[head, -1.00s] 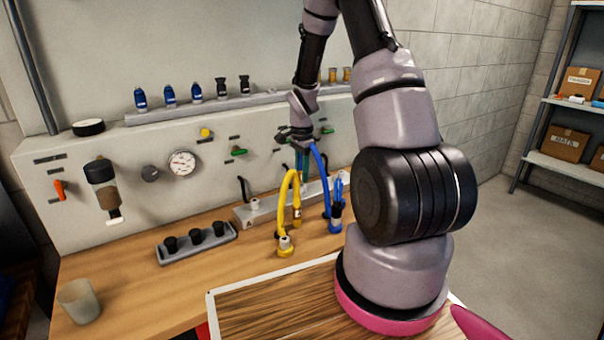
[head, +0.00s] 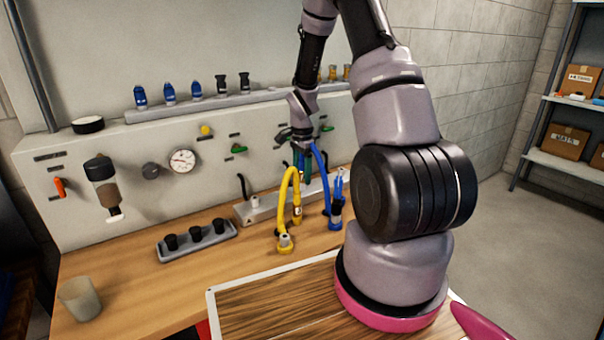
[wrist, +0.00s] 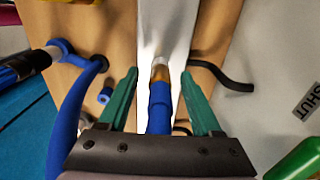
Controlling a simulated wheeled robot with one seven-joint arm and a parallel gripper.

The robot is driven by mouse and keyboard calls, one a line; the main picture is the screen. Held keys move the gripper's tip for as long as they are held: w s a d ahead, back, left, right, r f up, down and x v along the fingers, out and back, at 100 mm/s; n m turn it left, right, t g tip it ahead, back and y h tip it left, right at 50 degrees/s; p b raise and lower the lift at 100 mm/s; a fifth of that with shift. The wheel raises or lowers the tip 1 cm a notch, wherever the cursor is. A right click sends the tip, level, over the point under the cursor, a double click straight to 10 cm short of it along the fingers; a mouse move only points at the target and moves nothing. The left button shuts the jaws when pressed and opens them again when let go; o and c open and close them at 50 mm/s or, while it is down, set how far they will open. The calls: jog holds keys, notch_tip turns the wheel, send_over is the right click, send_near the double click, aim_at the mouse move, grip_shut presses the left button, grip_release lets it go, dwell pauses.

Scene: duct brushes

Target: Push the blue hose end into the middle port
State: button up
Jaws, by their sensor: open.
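The blue hose end (wrist: 158,108) shows in the wrist view between my green fingers, with a brass-coloured tip pointing away over the pale manifold. My gripper (wrist: 160,100) is open, with a visible gap on each side of the hose end. In the head view my gripper (head: 303,162) is above the manifold (head: 258,208), partly behind the blue hose (head: 320,165). The hose arcs down to a blue base fitting on the bench. The middle port is hidden, so I cannot tell whether the tip is inside it.
A yellow hose (head: 285,195) arcs left of my gripper. A black hose (wrist: 225,75) lies close to my right finger in the wrist view. A tray with black caps (head: 197,240) and a cup (head: 79,299) stand on the bench. The panel with gauge and valves rises behind.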

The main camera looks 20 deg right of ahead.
notch_tip(320, 180, up, 11)
jog(key=shift+f, duration=0.1)
dwell(0.3)
dwell(0.4)
jog(key=shift+r, duration=0.2)
jog(key=s+a+r+n+t+y, duration=0.1)
jog(key=s+a+r+n+t, duration=0.2)
jog(key=s+r, duration=0.65)
jog(key=s+a+r+n+t, duration=0.2)
jog(key=s+a+r+n, duration=0.3)
jog(key=r, duration=0.8)
jog(key=s+r+n+t+y, duration=0.1)
jog(key=s+r+n+t, duration=0.1)
jog(key=s, duration=0.8)
jog(key=shift+s+a+r+n, duration=0.15)
jog(key=shift+a+r+n, duration=0.25)
jog(key=shift+n, duration=0.4)
jog(key=shift+o, duration=0.3)
